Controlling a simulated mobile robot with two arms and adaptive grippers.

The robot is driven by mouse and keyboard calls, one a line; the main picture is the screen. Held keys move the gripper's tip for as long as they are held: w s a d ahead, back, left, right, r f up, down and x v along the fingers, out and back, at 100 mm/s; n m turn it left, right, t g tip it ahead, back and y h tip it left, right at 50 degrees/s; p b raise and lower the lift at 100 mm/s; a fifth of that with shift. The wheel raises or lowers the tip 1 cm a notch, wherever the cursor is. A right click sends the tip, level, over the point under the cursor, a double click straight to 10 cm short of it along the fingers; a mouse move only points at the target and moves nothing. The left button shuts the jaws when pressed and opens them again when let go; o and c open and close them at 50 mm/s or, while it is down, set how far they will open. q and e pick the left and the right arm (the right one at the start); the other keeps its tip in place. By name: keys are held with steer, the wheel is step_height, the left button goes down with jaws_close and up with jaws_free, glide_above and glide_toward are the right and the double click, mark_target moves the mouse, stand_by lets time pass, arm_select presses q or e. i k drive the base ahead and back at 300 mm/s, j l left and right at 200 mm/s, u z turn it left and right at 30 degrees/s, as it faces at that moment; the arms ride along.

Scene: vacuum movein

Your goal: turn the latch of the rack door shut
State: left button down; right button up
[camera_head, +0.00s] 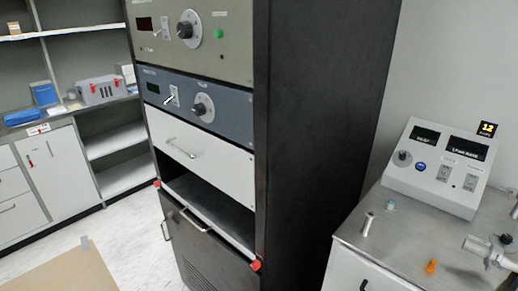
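The tall black rack (315,110) stands in the middle of the view. Its lower dark front panel (208,252) has a bar handle (193,221) along the top and a small upright handle (165,230) at its left edge. I cannot tell which part is the latch, or whether it is turned. Red pieces sit at the left corner (157,183) and right corner (255,265) of the open bay (210,203) above this panel. Neither of my grippers is in view.
A metal-topped bench (400,237) at right carries a control box (439,167), a metal cylinder (367,224), an orange piece (431,266) and a metal fitting (490,250). Shelves and cabinets (50,165) line the left. A brown board (65,272) lies lower left; pale floor (125,235) shows beside it.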

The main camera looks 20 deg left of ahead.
mark_target(169, 215)
steer(key=u, duration=1.3)
